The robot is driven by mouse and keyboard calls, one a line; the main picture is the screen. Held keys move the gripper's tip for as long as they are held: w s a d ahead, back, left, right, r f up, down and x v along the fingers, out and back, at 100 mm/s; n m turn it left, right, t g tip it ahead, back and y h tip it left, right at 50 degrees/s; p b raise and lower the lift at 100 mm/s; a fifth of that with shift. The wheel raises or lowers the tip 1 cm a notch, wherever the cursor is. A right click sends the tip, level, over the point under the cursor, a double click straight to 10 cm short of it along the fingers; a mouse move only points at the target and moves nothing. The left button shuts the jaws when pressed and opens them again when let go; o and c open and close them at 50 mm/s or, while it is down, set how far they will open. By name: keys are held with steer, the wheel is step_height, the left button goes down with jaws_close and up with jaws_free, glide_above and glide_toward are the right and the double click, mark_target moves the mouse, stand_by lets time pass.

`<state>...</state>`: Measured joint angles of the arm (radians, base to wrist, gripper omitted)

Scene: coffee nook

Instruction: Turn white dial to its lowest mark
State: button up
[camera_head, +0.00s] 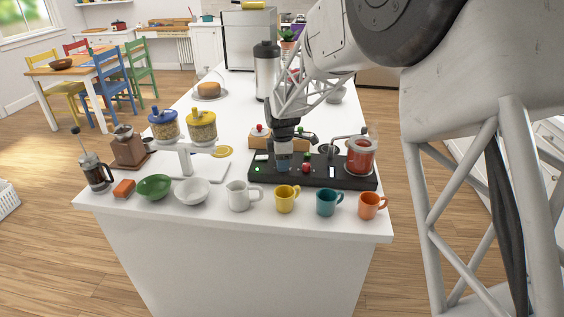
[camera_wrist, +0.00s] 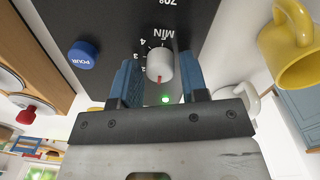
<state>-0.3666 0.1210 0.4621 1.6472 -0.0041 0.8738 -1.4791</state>
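The white dial (camera_wrist: 160,66) is on a black panel (camera_wrist: 110,22) in the wrist view. Its red pointer line faces the bottom of that picture, toward a lit green lamp (camera_wrist: 165,99). Small numbers, among them a 3 and a 4, curve along the dial's left side, and "MIN" is printed above it. My gripper (camera_wrist: 160,72) has one blue finger on each side of the dial, with narrow gaps showing; it is open. In the head view my gripper (camera_head: 283,165) points down at the black machine base (camera_head: 318,180), and hides the dial.
A blue "POUR" button (camera_wrist: 82,55) is left of the dial. A red knob (camera_head: 306,167) and a red-filled jar (camera_head: 361,156) are right of my gripper. White, yellow (camera_head: 287,198), teal and orange mugs line the counter's front edge.

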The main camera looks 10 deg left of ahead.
steer(key=shift+o, duration=1)
steer(key=shift+s+r, duration=0.15)
steer(key=shift+r, duration=3.7)
steer(key=shift+d, duration=0.1)
